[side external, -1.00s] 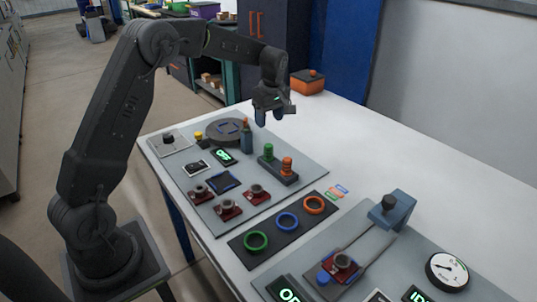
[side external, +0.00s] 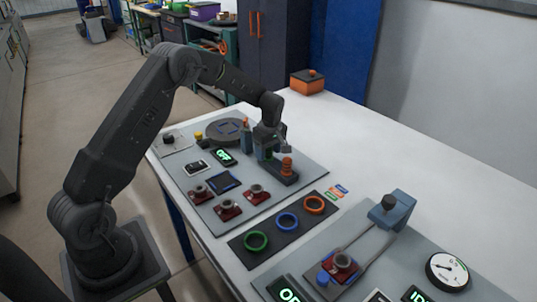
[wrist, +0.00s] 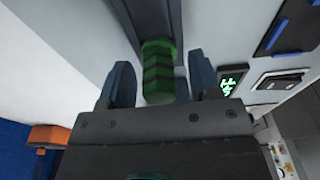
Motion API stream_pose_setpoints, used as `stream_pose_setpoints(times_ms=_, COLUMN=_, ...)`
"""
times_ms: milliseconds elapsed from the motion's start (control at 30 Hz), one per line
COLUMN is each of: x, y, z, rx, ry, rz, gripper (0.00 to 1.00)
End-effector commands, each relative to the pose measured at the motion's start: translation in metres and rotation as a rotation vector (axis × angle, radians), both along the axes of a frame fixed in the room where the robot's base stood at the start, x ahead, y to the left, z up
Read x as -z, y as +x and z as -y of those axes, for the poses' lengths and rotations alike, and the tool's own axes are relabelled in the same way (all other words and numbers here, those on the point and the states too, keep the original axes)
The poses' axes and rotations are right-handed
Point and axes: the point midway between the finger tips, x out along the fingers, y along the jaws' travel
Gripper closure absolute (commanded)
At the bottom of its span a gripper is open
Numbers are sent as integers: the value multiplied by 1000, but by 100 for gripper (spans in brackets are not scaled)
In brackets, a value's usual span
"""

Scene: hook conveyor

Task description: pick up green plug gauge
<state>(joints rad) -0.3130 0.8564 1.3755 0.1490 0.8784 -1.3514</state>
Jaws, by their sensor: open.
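The green plug gauge (wrist: 158,72) stands in a dark holder and shows in the wrist view between my two open fingers. My gripper (wrist: 160,85) has one finger on each side of it, and gaps show on both sides. In the side external view my gripper (side external: 268,150) is low over the holder (side external: 284,180) and hides most of the green gauge. The orange plug gauge (side external: 287,165) stands in the same holder, just right of my fingers.
A round dark turntable (side external: 222,130) lies behind left. A lit green display (side external: 222,157) sits left of my gripper. A black plate with green, blue and orange rings (side external: 287,222) lies in front. An orange box (side external: 307,82) stands at the back.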

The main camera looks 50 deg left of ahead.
Motion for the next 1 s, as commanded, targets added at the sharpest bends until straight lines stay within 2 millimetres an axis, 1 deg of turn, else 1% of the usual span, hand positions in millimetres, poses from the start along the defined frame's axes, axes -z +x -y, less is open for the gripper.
stream_pose_setpoints(times_ms=233, x=2, y=0, z=-1, rx=0, ry=0, rz=1, gripper=43)
stream_pose_setpoints(times_ms=267, x=2, y=0, z=0, rx=0, ry=0, rz=1, gripper=44)
stream_pose_setpoints(times_ms=800, x=2, y=0, z=0, rx=0, ry=0, rz=1, gripper=96)
stream_pose_setpoints(times_ms=1000, x=1, y=0, z=0, rx=0, ry=1, rz=1, gripper=97)
